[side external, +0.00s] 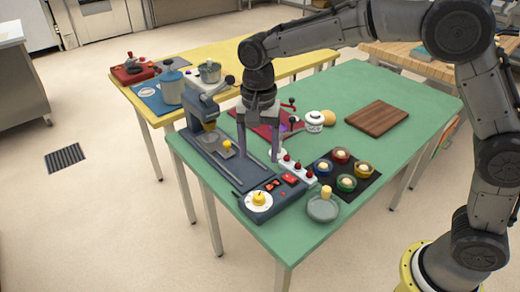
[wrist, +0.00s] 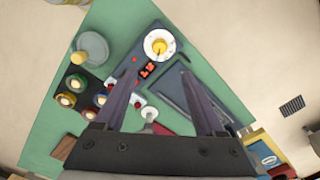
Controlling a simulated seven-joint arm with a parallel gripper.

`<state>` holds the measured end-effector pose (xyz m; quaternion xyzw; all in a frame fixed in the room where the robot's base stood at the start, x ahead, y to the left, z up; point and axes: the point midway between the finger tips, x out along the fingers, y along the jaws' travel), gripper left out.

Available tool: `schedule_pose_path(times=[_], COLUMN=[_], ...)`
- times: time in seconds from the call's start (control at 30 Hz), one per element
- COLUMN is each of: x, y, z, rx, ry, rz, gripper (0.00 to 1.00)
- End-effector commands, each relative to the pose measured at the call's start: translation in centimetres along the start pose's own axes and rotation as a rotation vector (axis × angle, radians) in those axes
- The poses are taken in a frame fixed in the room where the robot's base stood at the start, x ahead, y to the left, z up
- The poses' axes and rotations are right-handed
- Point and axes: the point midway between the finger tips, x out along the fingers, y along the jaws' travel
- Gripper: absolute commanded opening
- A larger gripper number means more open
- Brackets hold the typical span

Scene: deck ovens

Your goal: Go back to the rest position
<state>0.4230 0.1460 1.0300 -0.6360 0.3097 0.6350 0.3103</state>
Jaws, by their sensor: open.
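My gripper (side external: 258,155) hangs pointing down above the green table (side external: 400,92), with its two fingers apart and nothing between them. In the wrist view, the spread fingers (wrist: 158,72) frame part of a dark blue machine (wrist: 137,48). That machine (side external: 262,212) lies below the gripper in the side view, with a white dial and yellow knob (side external: 259,199) at its near end. The fingers hide part of the white strip with red knobs (side external: 298,168). I cannot tell how high the fingertips are above it.
Right of the gripper are a black mat (side external: 350,188) with several coloured round pots, a grey-green round dish (side external: 322,208) with a yellow knob, a white lidded pot (side external: 314,121) and a brown wooden board (side external: 377,118). A yellow table (side external: 262,50) stands behind.

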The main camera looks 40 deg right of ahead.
Motion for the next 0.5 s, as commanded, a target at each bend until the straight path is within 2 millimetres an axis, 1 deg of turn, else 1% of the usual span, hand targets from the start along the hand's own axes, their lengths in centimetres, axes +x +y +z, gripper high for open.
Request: schedule_pose_path(times=[0.07, 0.17, 0.23, 0.27, 0.3, 0.37, 0.4, 0.47, 0.5], x=[-0.5, -3.1, -5.6, -6.7, -8.0, -9.8, -10.8, -12.0, -12.6], y=[0.2, 0.8, 2.3, 3.2, 4.6, 6.9, 8.5, 10.9, 12.5], z=[-0.5, -1.5, -2.1, -2.3, -2.5, -2.6, -2.5, -2.3, -2.1], rx=[0.012, 0.037, 0.063, 0.075, 0.089, 0.091, 0.083, 0.058, 0.036], ry=[0.004, 0.024, 0.041, 0.049, 0.060, 0.080, 0.095, 0.120, 0.138], rz=[-0.011, -0.064, -0.108, -0.126, -0.151, -0.187, -0.208, -0.239, -0.257], gripper=[0.72, 0.72, 0.72, 0.72, 0.72, 0.72, 0.72, 0.72, 0.72])
